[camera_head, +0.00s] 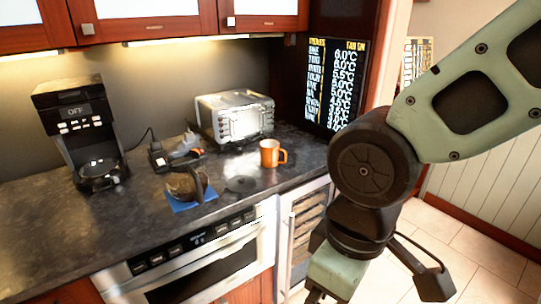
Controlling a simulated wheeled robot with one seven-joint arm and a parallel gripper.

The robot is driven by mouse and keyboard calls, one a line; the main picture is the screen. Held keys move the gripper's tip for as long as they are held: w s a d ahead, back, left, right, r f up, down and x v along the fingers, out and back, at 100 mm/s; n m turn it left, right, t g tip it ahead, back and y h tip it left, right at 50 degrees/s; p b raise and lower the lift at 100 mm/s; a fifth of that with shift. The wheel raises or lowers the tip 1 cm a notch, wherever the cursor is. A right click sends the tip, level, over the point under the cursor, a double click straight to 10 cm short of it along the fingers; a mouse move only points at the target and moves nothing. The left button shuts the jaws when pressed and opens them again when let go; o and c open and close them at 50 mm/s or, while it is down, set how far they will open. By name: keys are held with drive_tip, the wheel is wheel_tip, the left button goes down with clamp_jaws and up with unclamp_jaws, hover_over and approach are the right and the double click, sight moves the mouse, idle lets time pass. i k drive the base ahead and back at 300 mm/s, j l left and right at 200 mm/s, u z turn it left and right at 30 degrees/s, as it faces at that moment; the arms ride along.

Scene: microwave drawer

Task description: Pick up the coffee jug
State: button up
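The coffee jug (186,184) is a rounded, see-through brownish jug with a dark handle on its right side. It stands on a blue mat (196,204) near the front edge of the counter, left of the orange mug. My arm hangs at the right, in front of the counter, and runs down to the bottom edge of the picture. My gripper's fingers are cut off below that edge, so neither their opening nor anything between them shows. The arm is well to the right of the jug and apart from it.
On the dark counter (60,235) stand a black coffee maker (75,122), a silver toaster (235,118), an orange mug (269,153) and a dark disc (240,184). A built-in oven (195,265) is below. Cabinets hang above. Floor is open at right.

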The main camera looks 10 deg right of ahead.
sight(187, 179)
drive_tip(key=i+l+u, duration=0.4)
drive_tip(key=i, duration=0.2)
drive_tip(key=i+l+u, duration=0.45)
drive_tip(key=l, duration=0.2)
drive_tip(key=i, duration=0.05)
